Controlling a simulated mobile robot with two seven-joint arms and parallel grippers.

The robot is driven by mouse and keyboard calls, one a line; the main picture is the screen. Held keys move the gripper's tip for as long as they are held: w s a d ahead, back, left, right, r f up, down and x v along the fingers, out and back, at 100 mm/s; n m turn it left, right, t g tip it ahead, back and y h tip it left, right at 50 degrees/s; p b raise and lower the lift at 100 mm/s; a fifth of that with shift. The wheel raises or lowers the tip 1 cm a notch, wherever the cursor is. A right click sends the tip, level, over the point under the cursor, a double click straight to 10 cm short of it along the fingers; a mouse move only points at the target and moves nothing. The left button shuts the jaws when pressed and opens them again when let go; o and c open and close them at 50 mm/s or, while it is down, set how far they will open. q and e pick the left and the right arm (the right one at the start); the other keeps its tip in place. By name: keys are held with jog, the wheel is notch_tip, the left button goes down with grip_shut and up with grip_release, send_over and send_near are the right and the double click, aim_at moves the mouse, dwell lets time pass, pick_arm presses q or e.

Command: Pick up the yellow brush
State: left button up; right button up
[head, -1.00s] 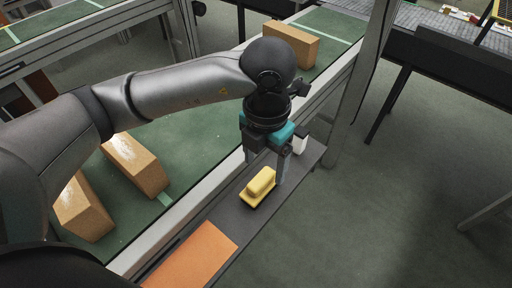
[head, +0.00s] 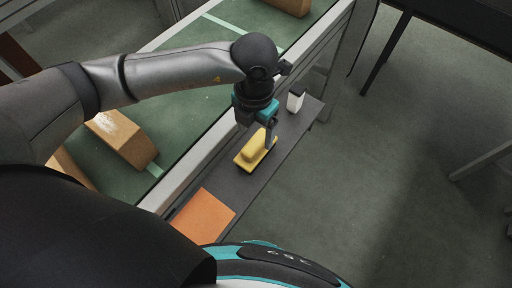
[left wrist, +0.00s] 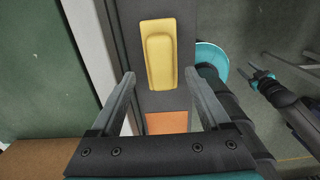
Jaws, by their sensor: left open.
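The yellow brush (head: 252,153) lies on the dark narrow shelf beside the conveyor. It shows as a long yellow block with a raised middle in the left wrist view (left wrist: 160,55). My left gripper (head: 260,138) is just over the brush in the head view, pointing down. In the left wrist view the left gripper (left wrist: 160,74) is open and empty, its fingers spread wider than the brush, which shows between and beyond the tips. My right gripper (left wrist: 262,79) is small at the right of the left wrist view, away from the brush; its jaws are unclear.
An orange panel (head: 204,214) lies on the shelf near the brush. A white container with a dark top (head: 295,98) stands farther along the shelf. Cardboard boxes (head: 124,138) sit on the green conveyor (head: 188,118) to the left. The floor right of the shelf is clear.

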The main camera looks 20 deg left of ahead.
aim_at(256, 142)
pick_arm(q)
notch_tip(256, 142, down, 5)
jog(key=shift+d+r, duration=0.1)
grip_shut()
dwell(0.7)
jog(key=shift+r, duration=0.1)
